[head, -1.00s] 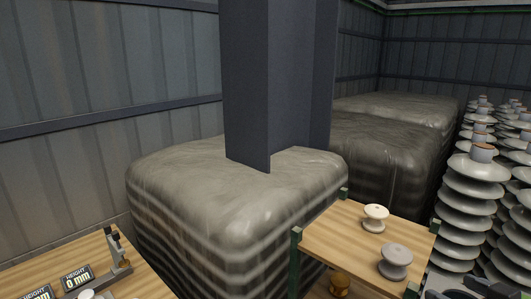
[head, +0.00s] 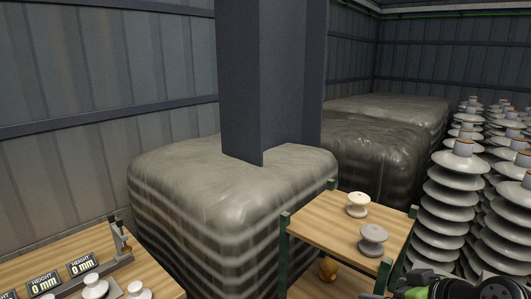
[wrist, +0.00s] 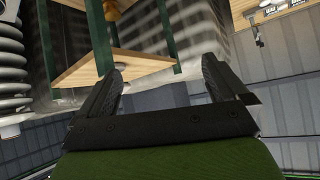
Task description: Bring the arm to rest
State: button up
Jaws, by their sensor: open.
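My gripper (wrist: 160,85) is open and empty in the wrist view, its two dark fingers spread apart with nothing between them. Beyond the fingers are the wooden shelf stand (wrist: 105,68) with green posts and wrapped bales. In the head view part of my arm, green and black, shows at the bottom right corner; the fingers cannot be made out there. It appears in front of the insulator stacks and near the right side of the shelf stand (head: 312,236).
Tall insulator stacks (head: 455,190) crowd the right. A wrapped bale (head: 200,200) and pillar (head: 262,80) stand behind. A bench (head: 60,255) holds height gauges.

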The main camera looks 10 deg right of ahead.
jog(key=s+a+f+g+h+b, duration=0.1)
jog(key=s+a+g, duration=0.1)
jog(key=a, duration=0.5)
jog(key=s+a+f+g+b, duration=0.1)
jog(key=s+a+f+g, duration=0.1)
jog(key=a, duration=0.6)
jog(key=s+a+f+m+h, duration=0.1)
jog(key=s, duration=0.7)
jog(key=shift+a+m+h, duration=0.3)
jog(key=shift+a, duration=0.05)
jog(key=shift+s, duration=0.1)
